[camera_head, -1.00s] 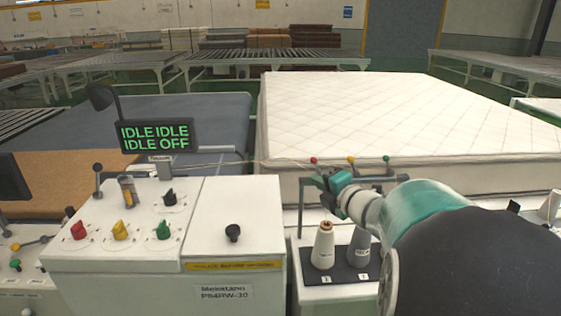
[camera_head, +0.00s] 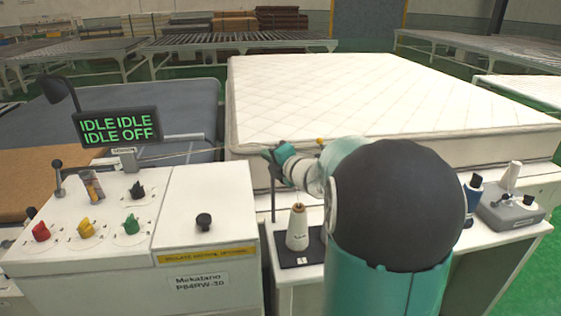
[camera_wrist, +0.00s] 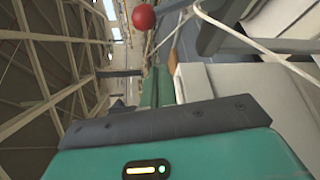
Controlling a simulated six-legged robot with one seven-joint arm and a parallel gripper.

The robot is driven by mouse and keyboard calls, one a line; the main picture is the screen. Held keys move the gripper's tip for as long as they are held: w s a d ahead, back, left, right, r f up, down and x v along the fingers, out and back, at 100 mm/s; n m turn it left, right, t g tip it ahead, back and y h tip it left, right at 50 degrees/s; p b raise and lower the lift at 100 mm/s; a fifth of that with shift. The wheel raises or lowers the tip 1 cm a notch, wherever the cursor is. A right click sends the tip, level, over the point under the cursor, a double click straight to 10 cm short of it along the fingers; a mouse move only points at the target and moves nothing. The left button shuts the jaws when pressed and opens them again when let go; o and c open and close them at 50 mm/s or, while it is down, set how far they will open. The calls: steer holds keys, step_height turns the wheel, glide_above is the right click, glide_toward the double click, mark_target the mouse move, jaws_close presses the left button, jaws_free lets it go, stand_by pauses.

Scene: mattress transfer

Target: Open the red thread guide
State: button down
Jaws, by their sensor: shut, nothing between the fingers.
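The red thread guide's ball (camera_wrist: 143,17) shows at the top of the wrist view, with a thin rod or thread by it. My gripper (camera_head: 270,153) is at the left end of the thread guide rail, in front of the mattress side. It covers the place of the red ball in the head view. The fingers are small and partly hidden there; they are shut and empty. I cannot tell whether they touch the guide. The yellow guide ball (camera_head: 320,141) is just right of my gripper. The green one is hidden behind my arm.
A white thread cone (camera_head: 298,229) stands on a dark base below my gripper. The control panel (camera_head: 107,216) with knobs is at left, its screen (camera_head: 118,127) reading IDLE and OFF. The white mattress (camera_head: 330,95) lies behind. More spools (camera_head: 512,178) stand at right.

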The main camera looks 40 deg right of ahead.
steer(key=d, duration=0.1)
steer(key=d+r, duration=0.1)
steer(key=d, duration=0.1)
steer(key=shift+d, duration=0.3)
steer(key=shift+s, duration=0.15)
steer(key=shift+s+d+r+m+t, duration=0.2)
steer(key=shift+d+m+t, duration=0.25)
steer(key=shift+m, duration=0.25)
steer(key=shift+s+d+r+m+t+h, duration=0.1)
steer(key=shift+s+d+m+t+h, duration=0.4)
steer(key=shift+m, duration=0.95)
steer(key=shift+s+d+r+m+t+y, duration=0.1)
steer(key=shift+d+m+t, duration=0.7)
steer(key=shift+m, duration=0.6)
steer(key=shift+s+d+r+m+t+h, duration=0.1)
steer(key=shift+s+d+m+t+h, duration=0.35)
steer(key=shift+m, duration=1)
steer(key=shift+w+d+t, duration=0.15)
steer(key=shift+t, duration=0.15)
steer(key=shift+w+r, duration=0.1)
